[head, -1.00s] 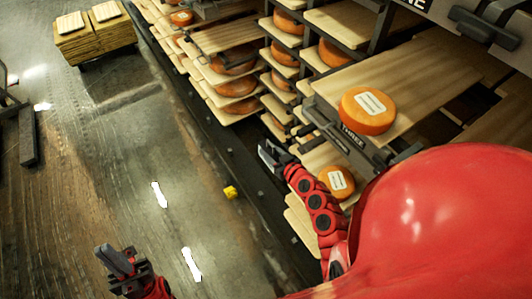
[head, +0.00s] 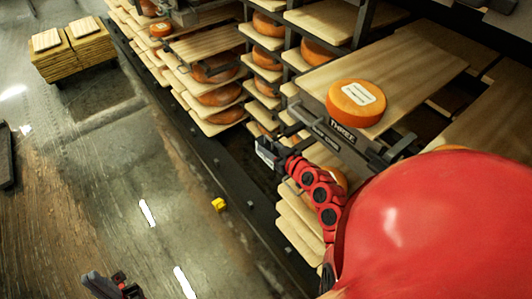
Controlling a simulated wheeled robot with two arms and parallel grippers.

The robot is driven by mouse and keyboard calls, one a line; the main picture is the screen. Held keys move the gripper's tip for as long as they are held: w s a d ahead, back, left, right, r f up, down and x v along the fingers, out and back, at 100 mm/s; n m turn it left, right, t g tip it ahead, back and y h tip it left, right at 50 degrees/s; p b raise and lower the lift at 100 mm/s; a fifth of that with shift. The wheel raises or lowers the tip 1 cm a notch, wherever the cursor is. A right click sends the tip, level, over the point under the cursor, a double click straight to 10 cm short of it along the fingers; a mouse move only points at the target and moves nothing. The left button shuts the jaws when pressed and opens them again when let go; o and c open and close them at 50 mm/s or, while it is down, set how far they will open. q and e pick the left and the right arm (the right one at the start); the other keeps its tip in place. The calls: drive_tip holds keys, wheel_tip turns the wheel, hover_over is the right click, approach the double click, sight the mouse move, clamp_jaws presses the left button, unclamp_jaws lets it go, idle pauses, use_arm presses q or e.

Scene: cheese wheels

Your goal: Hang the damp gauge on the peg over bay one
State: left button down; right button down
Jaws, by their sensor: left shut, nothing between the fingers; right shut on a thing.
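My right gripper (head: 267,152) is at the end of the red arm in the middle of the view, beside the front of the rack below the "THREE" label. My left gripper (head: 106,287) is at the bottom left edge, over the floor, shut and empty, partly cut off by the frame. I cannot make out the damp gauge with certainty. I cannot make out the peg over bay one or a label for bay one.
A cheese wheel (head: 356,103) with a white label sits on a board (head: 400,65) behind the "THREE" label (head: 342,130). More shelved cheese wheels (head: 217,68) fill the rack behind. A yellow block (head: 218,204) lies on the floor. Stacked boards (head: 80,60) stand far left. Open floor lies left.

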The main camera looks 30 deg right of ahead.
drive_tip(key=d+b, duration=0.1)
drive_tip(key=d, duration=0.1)
drive_tip(key=d+f+b, duration=0.1)
drive_tip(key=d, duration=0.1)
drive_tip(key=shift+w+d+f, duration=0.1)
drive_tip(key=shift+f, duration=0.05)
idle(0.7)
drive_tip(key=shift+f, duration=0.1)
idle(0.6)
drive_tip(key=shift+c, duration=1.8)
unclamp_jaws()
drive_tip(key=b+v, duration=0.2)
drive_tip(key=v, duration=1.5)
drive_tip(key=shift+d, duration=0.1)
